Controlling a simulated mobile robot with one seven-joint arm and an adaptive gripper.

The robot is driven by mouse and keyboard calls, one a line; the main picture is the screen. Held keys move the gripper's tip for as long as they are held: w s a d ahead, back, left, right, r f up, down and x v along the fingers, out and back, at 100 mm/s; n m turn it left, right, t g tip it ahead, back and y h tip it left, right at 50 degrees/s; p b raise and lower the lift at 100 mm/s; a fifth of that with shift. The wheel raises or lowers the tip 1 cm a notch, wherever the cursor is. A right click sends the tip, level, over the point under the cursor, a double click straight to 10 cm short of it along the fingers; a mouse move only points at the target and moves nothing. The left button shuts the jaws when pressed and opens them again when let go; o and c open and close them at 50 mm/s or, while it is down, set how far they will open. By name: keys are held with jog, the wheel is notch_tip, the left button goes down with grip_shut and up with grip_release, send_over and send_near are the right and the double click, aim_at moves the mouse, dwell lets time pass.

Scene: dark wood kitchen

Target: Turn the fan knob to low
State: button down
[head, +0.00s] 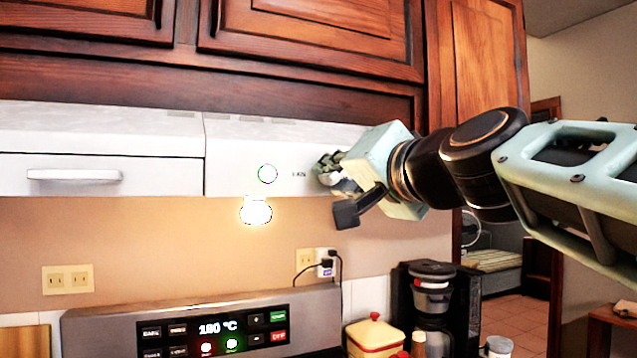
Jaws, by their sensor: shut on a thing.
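The white range hood (230,150) runs under the dark wood cabinets. A round knob with a green ring (267,174) is on its front panel, with small dark lettering just to its right. My gripper (326,170) reaches in from the right and is shut at the panel's right part, right of the lettering. Its fingers cover the spot where it grips, so the fan knob is hidden behind them. I cannot see which way the fan knob points.
A lit bulb (256,211) glows below the hood. The oven control panel (215,332) reads 180 °C.

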jog(key=shift+m, duration=0.6)
jog(key=c, duration=1.7)
grip_release()
jog(key=shift+o, duration=0.2)
jog(key=v, duration=1.2)
